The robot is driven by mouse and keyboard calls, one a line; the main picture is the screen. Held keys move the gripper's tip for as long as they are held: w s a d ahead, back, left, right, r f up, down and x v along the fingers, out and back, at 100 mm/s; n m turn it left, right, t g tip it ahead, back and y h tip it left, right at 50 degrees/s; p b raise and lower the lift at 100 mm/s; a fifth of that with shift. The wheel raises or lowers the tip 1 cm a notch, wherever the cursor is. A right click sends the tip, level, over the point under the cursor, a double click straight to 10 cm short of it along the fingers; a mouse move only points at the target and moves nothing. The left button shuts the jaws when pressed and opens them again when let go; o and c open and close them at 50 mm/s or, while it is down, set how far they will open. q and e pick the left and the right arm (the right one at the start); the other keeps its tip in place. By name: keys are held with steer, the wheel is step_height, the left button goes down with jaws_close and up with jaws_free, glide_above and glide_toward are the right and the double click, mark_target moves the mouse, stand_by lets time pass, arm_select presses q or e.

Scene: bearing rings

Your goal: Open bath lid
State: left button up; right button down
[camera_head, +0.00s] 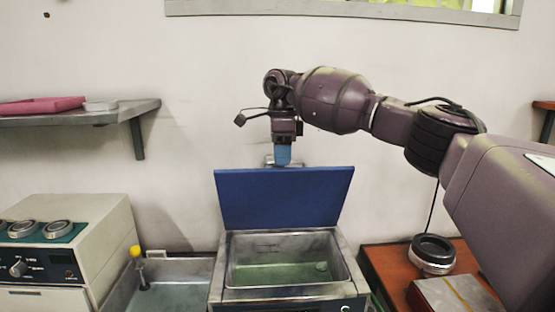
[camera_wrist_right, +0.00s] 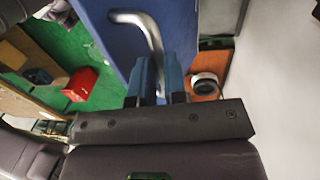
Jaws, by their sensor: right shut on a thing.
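The blue bath lid (camera_head: 283,197) stands raised and nearly upright at the back of the metal bath (camera_head: 228,268). The bath is open, with greenish liquid inside. My right gripper (camera_head: 283,158) is at the lid's top edge, shut on the lid's handle. In the right wrist view the blue fingers (camera_wrist_right: 158,80) close around the bent metal handle (camera_wrist_right: 150,32), which is fixed to the blue lid (camera_wrist_right: 112,43). The fingers hide part of the handle. My left gripper is in neither view.
A second metal basin (camera_head: 175,285) with a yellow-topped tool (camera_head: 136,252) is left of the bath. A control box (camera_head: 70,240) with rings on top stands further left. A dark ring (camera_head: 433,250) sits on the red-brown table at right. A wall shelf (camera_head: 90,116) is at left.

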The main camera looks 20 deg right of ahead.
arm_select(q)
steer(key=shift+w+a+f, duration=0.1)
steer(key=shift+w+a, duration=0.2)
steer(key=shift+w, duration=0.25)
arm_select(e)
steer(key=shift+w+d+f+g, duration=0.2)
steer(key=shift+w+f+g, duration=0.4)
steer(key=shift+w, duration=0.25)
steer(key=c, duration=1.4)
jaws_free()
steer(key=shift+w+f, duration=0.15)
steer(key=shift+w, duration=0.05)
steer(key=shift+o, duration=1.2)
steer(key=shift+w, duration=0.3)
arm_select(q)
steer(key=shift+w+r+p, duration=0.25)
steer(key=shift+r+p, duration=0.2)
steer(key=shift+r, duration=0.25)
arm_select(e)
steer(key=v, duration=1.1)
steer(key=shift+s+d+r, duration=0.15)
steer(key=shift+s+r, duration=0.05)
steer(key=shift+s, duration=0.2)
